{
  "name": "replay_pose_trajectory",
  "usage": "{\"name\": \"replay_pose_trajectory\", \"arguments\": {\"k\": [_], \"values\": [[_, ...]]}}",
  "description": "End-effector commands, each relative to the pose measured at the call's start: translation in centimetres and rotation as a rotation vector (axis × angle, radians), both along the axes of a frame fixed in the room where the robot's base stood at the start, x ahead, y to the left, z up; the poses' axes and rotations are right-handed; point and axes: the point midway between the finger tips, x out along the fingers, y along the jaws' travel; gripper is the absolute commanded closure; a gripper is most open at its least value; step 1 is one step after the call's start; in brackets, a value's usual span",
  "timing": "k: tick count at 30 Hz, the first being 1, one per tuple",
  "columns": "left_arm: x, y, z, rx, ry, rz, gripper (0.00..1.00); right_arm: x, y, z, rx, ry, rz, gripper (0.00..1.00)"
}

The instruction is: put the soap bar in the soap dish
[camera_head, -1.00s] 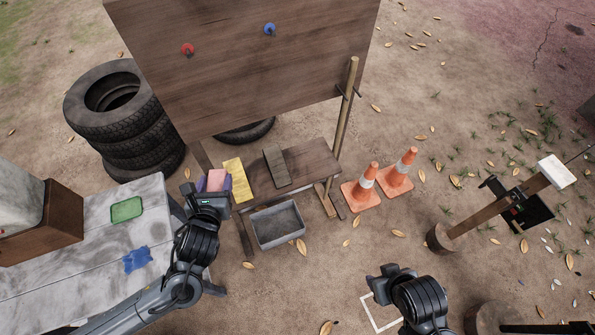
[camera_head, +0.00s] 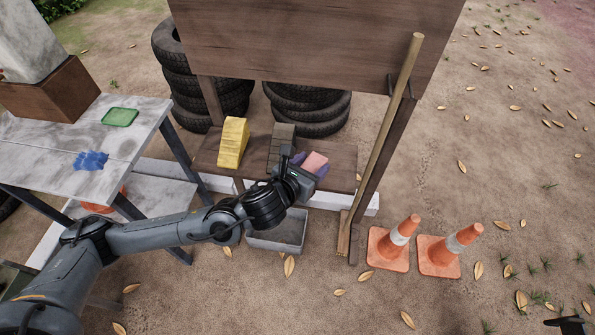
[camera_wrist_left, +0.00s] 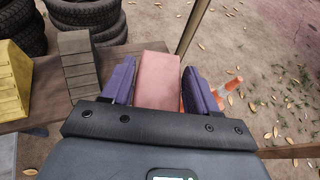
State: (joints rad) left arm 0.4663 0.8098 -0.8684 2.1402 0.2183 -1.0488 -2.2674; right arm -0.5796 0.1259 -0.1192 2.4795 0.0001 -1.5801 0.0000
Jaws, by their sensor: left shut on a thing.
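The pink soap bar (camera_head: 315,161) is between the purple fingers of my left gripper (camera_head: 309,164), which is shut on it. In the left wrist view the soap bar (camera_wrist_left: 157,80) stands out between both fingers. It is over the right part of the low wooden bench; whether it touches the bench I cannot tell. A shallow green dish (camera_head: 120,117), which looks like the soap dish, lies on the grey table at the left, well away from the gripper. A dark shape at the bottom right corner may be part of my right gripper (camera_head: 566,325); its fingers cannot be made out.
A yellow wedge (camera_head: 232,142) and a grey ribbed block (camera_head: 281,147) stand on the bench (camera_head: 345,160), left of my gripper. A blue cloth (camera_head: 91,161) lies on the grey table (camera_head: 50,133). A wooden pole (camera_head: 385,130) leans at the right. A grey bin (camera_head: 278,234) is below.

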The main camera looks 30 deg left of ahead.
Motion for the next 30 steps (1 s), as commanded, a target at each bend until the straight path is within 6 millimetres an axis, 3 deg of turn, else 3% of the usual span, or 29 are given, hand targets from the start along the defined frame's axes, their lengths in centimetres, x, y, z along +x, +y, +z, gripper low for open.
{"name": "replay_pose_trajectory", "arguments": {"k": [1, 9, 20, 30], "values": [[0.2, 0.1, -2.0, -0.002, -0.003, 0.002, 0.74, 0.0, 0.0, -2.6, 0.001, 0.000, -0.001, 0.57], [1.0, 0.5, -4.8, -0.001, -0.002, 0.005, 0.74, 0.0, 0.1, -7.0, 0.005, 0.001, -0.002, 0.57], [2.7, 1.3, -6.7, -0.001, 0.000, 0.007, 0.74, 0.0, 0.3, -8.8, 0.014, 0.001, -0.007, 0.57], [8.5, 4.5, -10.8, -0.003, 0.000, 0.009, 0.74, 0.0, 0.0, -10.5, 0.001, 0.000, 0.000, 0.57]]}}
